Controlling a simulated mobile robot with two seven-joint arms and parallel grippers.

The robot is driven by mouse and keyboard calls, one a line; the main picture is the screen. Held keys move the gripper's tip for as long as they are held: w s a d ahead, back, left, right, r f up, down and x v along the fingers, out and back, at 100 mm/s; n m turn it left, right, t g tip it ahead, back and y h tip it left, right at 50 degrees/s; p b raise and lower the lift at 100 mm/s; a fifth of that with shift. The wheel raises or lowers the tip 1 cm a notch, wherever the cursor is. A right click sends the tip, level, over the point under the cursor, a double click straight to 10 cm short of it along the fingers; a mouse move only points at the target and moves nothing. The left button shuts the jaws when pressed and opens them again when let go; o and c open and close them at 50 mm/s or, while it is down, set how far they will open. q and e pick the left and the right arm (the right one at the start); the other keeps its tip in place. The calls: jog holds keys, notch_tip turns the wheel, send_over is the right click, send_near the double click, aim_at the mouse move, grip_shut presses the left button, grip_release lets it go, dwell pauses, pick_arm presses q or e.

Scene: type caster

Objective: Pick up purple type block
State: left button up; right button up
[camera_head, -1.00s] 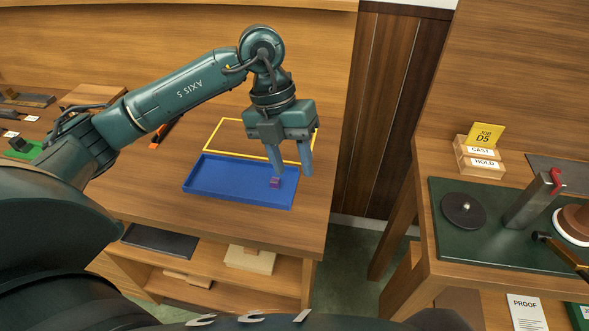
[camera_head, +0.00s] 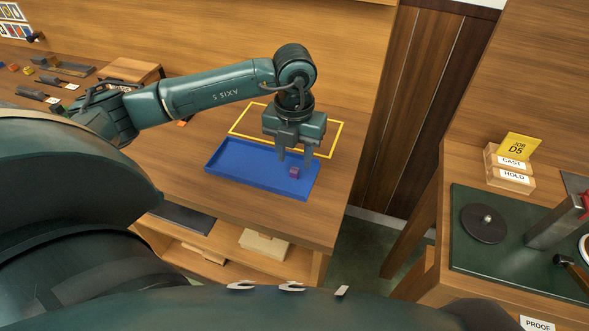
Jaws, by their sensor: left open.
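The small purple type block (camera_head: 294,173) sits in the right part of the blue tray (camera_head: 235,178) on the wooden bench. My left gripper (camera_head: 294,161) points down over the tray, its two fingers apart. The fingertips are close to the block, one to each side of it in the picture; I cannot tell whether they touch it. My right gripper is not in view.
A yellow outlined rectangle (camera_head: 334,138) is marked on the bench behind the tray. A wooden box (camera_head: 132,76) and several small blocks stand at the far left. A second bench at right holds a dark disc (camera_head: 483,223) and a yellow job card (camera_head: 520,145).

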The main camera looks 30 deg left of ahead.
aim_at(295, 170)
pick_arm(q)
jog(key=shift+f+p, duration=0.3)
jog(key=shift+f, duration=1.65)
grip_shut()
